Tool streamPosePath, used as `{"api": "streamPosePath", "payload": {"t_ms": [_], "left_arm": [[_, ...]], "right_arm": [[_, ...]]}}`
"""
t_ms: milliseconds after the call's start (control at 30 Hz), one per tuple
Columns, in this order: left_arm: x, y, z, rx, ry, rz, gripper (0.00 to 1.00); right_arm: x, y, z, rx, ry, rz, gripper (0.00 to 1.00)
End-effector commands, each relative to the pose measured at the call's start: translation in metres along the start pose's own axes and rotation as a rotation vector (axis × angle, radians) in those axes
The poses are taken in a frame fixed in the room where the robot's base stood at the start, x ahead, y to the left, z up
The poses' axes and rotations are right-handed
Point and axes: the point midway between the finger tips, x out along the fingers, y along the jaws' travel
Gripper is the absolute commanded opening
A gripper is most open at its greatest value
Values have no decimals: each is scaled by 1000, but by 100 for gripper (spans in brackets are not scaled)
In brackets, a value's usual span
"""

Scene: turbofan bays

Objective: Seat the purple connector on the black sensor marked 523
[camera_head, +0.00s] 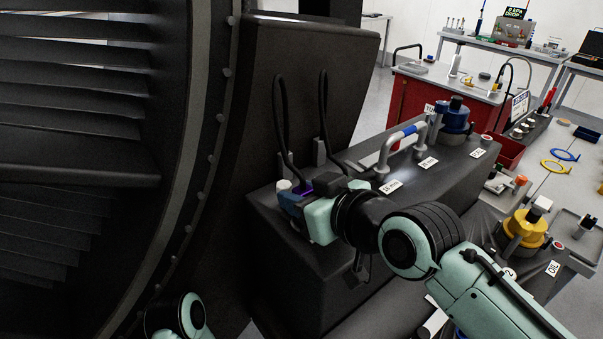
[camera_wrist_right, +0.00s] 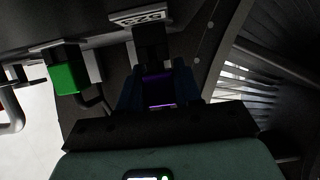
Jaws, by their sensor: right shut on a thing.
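The purple connector (camera_wrist_right: 159,92) is between the dark blue fingers of my right gripper (camera_wrist_right: 158,82), which is shut on it. In the head view, a bit of purple connector (camera_head: 305,187) shows beside my right gripper (camera_head: 291,201), at the left end of the dark housing. In the wrist view, the black sensor (camera_wrist_right: 151,45) stands directly beyond the connector, in line with it. Its upside-down label (camera_wrist_right: 137,17) appears to read 523. The two look close or touching; I cannot tell whether they are joined. My left gripper is out of view; only part of that arm shows.
A green connector (camera_wrist_right: 64,78) is left of the sensor in the wrist view. Black cables (camera_head: 281,125) loop above the housing (camera_head: 445,165). The curved engine casing (camera_head: 205,150) closes off the left. A yellow-capped part (camera_head: 526,230) is at right.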

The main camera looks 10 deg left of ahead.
Motion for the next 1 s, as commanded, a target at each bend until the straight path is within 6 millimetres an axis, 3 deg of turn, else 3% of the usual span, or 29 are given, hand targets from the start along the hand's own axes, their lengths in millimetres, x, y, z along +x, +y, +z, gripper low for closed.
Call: {"api": "streamPosePath", "payload": {"t_ms": [733,767,833,1000], "left_arm": [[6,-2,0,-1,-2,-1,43],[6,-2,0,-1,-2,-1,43],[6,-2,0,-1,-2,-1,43],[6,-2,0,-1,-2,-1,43]], "right_arm": [[2,0,6,0,1,0,4],[2,0,6,0,1,0,37],[2,0,6,0,1,0,60],[2,0,6,0,0,0,63]]}}
